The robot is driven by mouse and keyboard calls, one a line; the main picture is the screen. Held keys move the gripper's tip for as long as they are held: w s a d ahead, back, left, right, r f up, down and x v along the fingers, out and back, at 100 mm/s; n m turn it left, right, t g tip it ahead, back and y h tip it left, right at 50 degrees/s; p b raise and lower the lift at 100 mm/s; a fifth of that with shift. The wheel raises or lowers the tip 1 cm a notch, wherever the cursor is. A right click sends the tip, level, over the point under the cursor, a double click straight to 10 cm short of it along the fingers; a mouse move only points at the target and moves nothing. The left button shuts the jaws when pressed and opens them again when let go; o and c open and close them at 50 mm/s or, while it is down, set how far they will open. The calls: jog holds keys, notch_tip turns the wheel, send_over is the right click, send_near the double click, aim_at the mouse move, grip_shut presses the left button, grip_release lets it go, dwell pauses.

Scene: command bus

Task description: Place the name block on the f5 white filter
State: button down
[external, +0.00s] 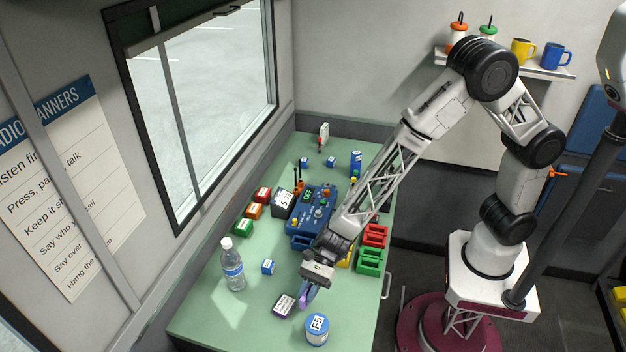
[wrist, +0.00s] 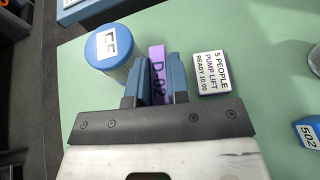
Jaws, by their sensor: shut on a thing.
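My gripper (external: 309,289) is low over the front of the green table, shut on a purple block. In the wrist view the purple block (wrist: 157,64), marked "D 02", stands between the blue fingers (wrist: 158,82). In the external view only a bit of purple (external: 303,300) shows at the fingertips. The F5 filter (external: 317,331) is a white cylinder with a blue top and a white "F5" label. It stands upright at the front edge, just in front of the gripper. In the wrist view its top (wrist: 101,46) is left of the held block, apart from it.
A purple-edged message block (external: 284,305) lies close to the gripper; a bottle (external: 232,265) and small blue block (external: 268,267) stand to the left. Behind are a blue radio unit (external: 312,212), several coloured blocks (external: 254,211) and red and green trays (external: 372,238).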

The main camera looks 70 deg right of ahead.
jog(key=s+d+r+n+g, duration=0.1)
jog(key=s+r, duration=0.3)
jog(key=s, duration=0.4)
jog(key=s+d+r+n+g, duration=0.1)
jog(key=s+r, duration=0.3)
jog(key=s, duration=0.4)
jog(key=shift+s+d+g, duration=0.4)
jog(key=shift+d, duration=0.3)
jog(key=shift+w+a, duration=0.1)
send_over(317, 323)
jog(key=shift+f, duration=0.7)
jog(key=shift+f, duration=1.75)
